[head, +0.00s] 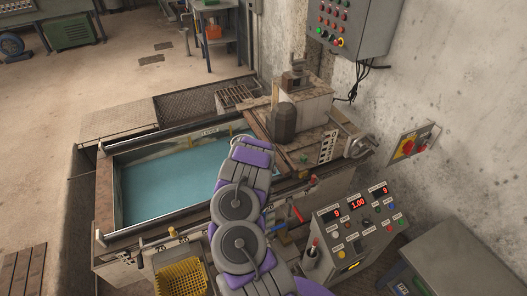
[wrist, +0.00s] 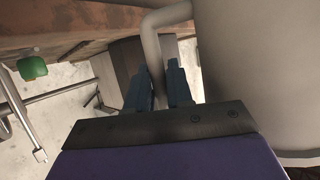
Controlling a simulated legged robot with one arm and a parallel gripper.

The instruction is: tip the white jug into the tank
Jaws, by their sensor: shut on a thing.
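The white jug (wrist: 255,65) fills the right side of the wrist view, its pale handle (wrist: 165,22) curving down on its left. My gripper (wrist: 163,88) is shut on that handle, with one dark blue finger on each side of it. The tank (head: 106,205) is a rectangular basin with teal liquid in it, left of centre in the head view. My purple and grey arm reaches over the tank's right part and hides some of it. The jug and fingertips cannot be made out in the head view, so the jug's tilt there is unclear.
A control panel (head: 357,226) with red digits stands right of my arm. A yellow basket (head: 181,279) is at the tank's front side. A dark cylinder (head: 284,124) and machine housing stand at the tank's right end. Open floor (head: 60,110) lies at the left.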

